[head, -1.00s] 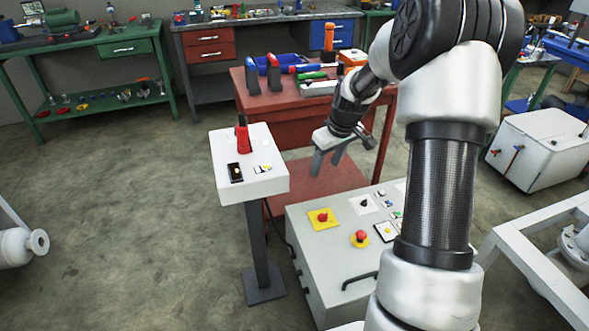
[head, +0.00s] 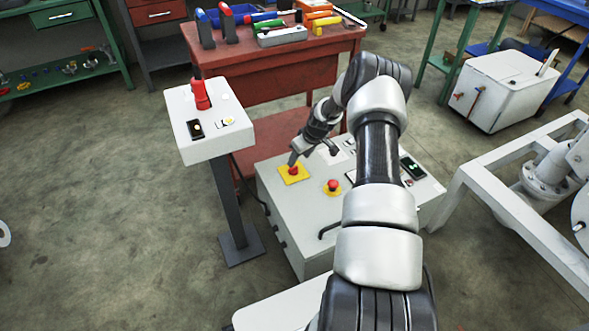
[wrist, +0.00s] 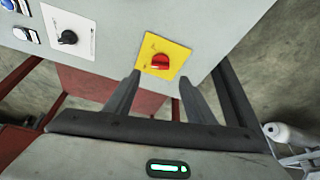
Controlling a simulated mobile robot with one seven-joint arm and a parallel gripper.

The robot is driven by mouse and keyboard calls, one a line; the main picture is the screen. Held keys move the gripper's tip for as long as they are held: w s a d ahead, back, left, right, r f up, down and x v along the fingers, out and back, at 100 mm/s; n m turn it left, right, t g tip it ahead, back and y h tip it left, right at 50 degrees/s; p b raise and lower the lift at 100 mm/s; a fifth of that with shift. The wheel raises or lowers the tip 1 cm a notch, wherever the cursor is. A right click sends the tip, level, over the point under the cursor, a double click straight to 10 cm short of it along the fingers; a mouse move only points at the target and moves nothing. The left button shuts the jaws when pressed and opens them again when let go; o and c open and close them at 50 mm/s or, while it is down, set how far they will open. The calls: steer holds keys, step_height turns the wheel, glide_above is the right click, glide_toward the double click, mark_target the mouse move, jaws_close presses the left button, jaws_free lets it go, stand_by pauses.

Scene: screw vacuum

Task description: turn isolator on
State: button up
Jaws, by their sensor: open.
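The isolator looks to be the red rotary knob on a yellow square plate on top of the grey control cabinet. In the wrist view the red knob (wrist: 160,61) sits on its yellow plate (wrist: 178,52), ahead of and between the two fingertips. In the head view the knob's yellow plate (head: 285,177) is at the cabinet's left corner. My gripper (wrist: 158,82) is open and empty, with its fingers apart on either side of the knob. In the head view my gripper (head: 312,158) is close above the plate and partly covers it. I cannot tell whether the fingers touch anything.
A red button on a yellow base (head: 333,187) is nearby on the cabinet (head: 302,213). A black knob (wrist: 68,38) is left of the isolator in the wrist view. A white pedestal box (head: 215,147) stands left. A red workbench (head: 265,72) is behind.

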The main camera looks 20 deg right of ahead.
mark_target(293, 169)
steer(key=b+x, duration=0.2)
steer(key=x, duration=0.6)
steer(key=shift+c, duration=0.4)
steer(key=c, duration=1)
steer(key=shift+o, duration=0.2)
steer(key=shift+r, duration=0.1)
steer(key=shift+a+m, duration=0.1)
steer(key=shift+m, duration=0.2)
steer(key=m+h, duration=0.2)
steer(key=m, duration=0.2)
steer(key=shift+a, duration=0.2)
steer(key=m, duration=0.2)
steer(key=m+h, duration=0.1)
steer(key=m, duration=0.1)
steer(key=shift+a+m+h, duration=0.15)
steer(key=shift+m+h, duration=0.15)
steer(key=shift+w+m+g+h, duration=0.1)
steer(key=shift+m+g+h, duration=0.25)
steer(key=shift+m, duration=0.85)
